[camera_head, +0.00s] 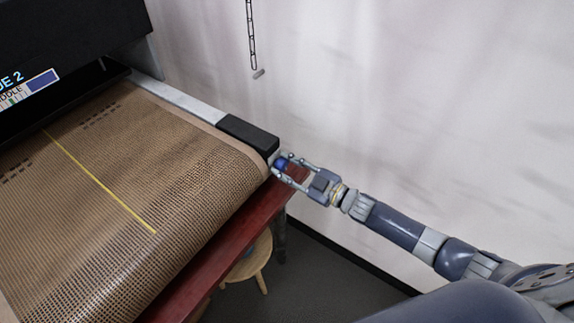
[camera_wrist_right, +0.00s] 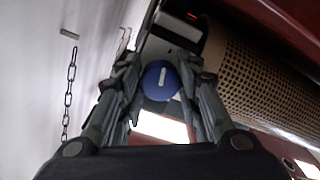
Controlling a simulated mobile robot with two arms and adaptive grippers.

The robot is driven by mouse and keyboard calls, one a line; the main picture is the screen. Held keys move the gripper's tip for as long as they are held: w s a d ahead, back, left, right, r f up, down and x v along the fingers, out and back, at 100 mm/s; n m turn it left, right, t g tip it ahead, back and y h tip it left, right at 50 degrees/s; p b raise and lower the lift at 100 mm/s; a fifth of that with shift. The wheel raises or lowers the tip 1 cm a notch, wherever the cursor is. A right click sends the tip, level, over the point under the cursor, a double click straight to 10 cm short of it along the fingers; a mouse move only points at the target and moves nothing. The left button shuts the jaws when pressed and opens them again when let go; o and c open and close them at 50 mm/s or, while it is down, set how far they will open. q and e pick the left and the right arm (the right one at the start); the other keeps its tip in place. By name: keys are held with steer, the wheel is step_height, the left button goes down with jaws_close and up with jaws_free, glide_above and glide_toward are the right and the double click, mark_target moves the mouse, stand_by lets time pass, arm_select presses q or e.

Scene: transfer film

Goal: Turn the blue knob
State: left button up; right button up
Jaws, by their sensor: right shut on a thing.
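The blue knob (camera_head: 281,164) sits at the end of the black block at the conveyor's right front corner. In the right wrist view the knob (camera_wrist_right: 160,80) is round and blue with a white line mark running nearly upright in the picture. My right gripper (camera_head: 284,166) reaches in from the right and is shut on the knob, with one finger on each side of it. In the wrist view its fingers (camera_wrist_right: 160,88) flank the knob left and right. My left gripper is not in view.
The brown mesh conveyor belt (camera_head: 110,190) fills the left, with a yellow line across it. A black end block (camera_head: 249,136) stands beside the knob. A red table edge (camera_head: 225,245) and wooden stool (camera_head: 250,262) lie below. A chain (camera_head: 251,35) hangs before the pale wall.

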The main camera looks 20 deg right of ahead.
steer(key=shift+m, duration=1.2)
steer(key=shift+f, duration=0.1)
steer(key=o, duration=1)
steer(key=shift+o, duration=0.2)
steer(key=v, duration=1.2)
